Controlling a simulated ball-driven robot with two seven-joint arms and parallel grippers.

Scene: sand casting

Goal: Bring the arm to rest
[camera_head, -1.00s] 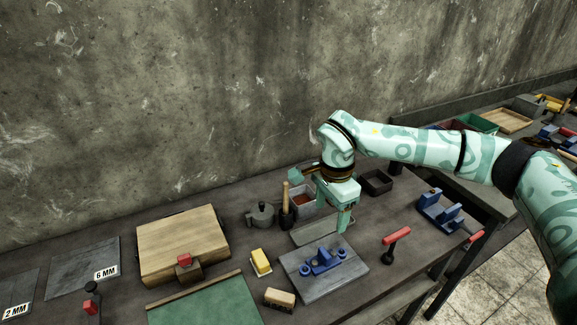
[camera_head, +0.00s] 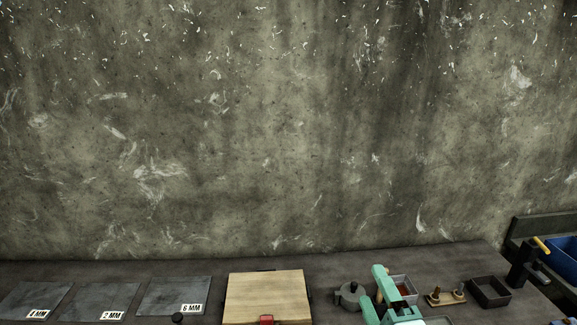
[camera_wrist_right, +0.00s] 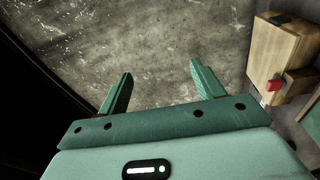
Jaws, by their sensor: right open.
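My left gripper is in neither view.
The wooden box (camera_head: 266,291) with a red-topped part stands on the dark bench (camera_head: 215,279). Plates labelled 4 MM (camera_head: 35,293), 2 MM (camera_head: 97,296) and 6 MM (camera_head: 173,290) lie left. A grey pot (camera_head: 351,296), small holder (camera_head: 446,298) and dark tray (camera_head: 489,291) stand right.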

